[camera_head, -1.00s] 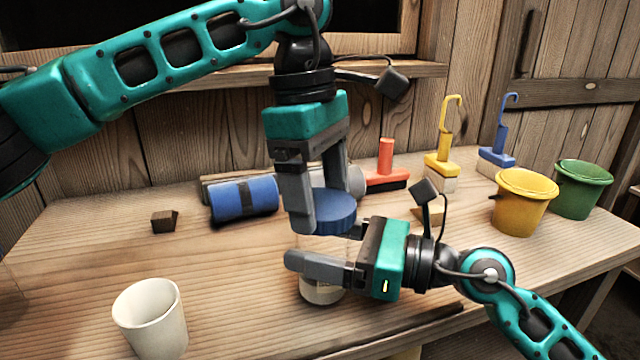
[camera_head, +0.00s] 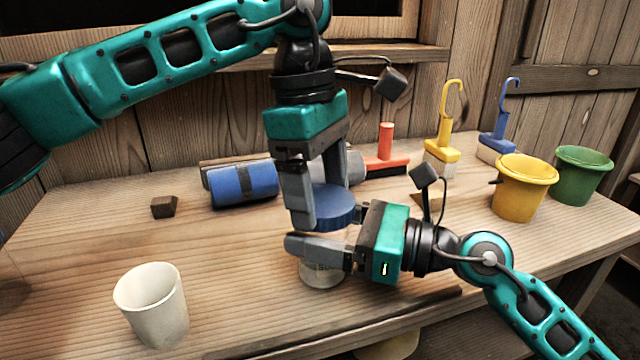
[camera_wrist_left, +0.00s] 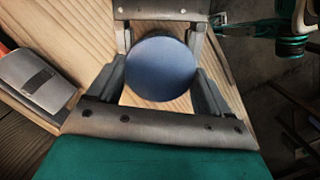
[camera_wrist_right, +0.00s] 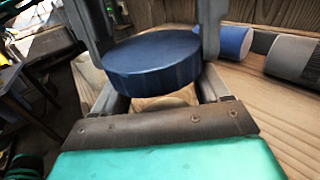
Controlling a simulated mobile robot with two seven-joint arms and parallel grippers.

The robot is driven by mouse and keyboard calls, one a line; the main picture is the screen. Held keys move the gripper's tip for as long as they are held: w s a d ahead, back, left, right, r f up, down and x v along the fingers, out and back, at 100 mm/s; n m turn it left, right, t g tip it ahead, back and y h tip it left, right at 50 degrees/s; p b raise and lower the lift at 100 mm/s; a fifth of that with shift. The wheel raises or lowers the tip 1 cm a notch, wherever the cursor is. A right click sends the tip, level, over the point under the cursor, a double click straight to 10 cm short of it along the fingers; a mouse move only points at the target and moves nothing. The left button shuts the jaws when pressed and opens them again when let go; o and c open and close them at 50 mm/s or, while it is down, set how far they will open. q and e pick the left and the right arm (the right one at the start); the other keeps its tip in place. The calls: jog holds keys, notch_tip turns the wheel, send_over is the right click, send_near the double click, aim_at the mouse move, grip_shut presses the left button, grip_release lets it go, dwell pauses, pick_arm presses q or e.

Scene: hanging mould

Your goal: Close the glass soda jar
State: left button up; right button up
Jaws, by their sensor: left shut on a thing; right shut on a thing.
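A round blue lid (camera_head: 333,205) is held level between the two fingers of my left gripper (camera_head: 328,213), which points straight down. It also shows as a blue disc in the left wrist view (camera_wrist_left: 161,69) and from the side in the right wrist view (camera_wrist_right: 152,62). The glass jar (camera_head: 322,272) stands upright on the table under the lid, clear-walled and mostly hidden by my right gripper (camera_head: 322,240). That gripper is shut on the jar from the right. The lid is right over the jar's top; I cannot tell whether they touch.
A white cup (camera_head: 155,310) stands at the front left. A dark brown block (camera_head: 164,207) and a blue roll (camera_head: 245,185) lie behind. Brushes, a yellow bucket (camera_head: 522,190) and a green bucket (camera_head: 581,178) stand at the right. The table's left middle is clear.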

pick_arm(q)
jog(key=shift+f, duration=0.8)
jog(key=shift+f, duration=0.15)
jog(key=shift+c, duration=0.5)
jog(key=shift+s, duration=0.1)
jog(key=shift+r, duration=0.65)
dwell(0.6)
jog(key=shift+f, duration=0.8)
dwell(0.5)
jog(key=shift+r, duration=0.1)
jog(key=shift+d+r, duration=0.1)
jog(key=shift+r, duration=0.1)
jog(key=shift+r, duration=0.35)
dwell(0.8)
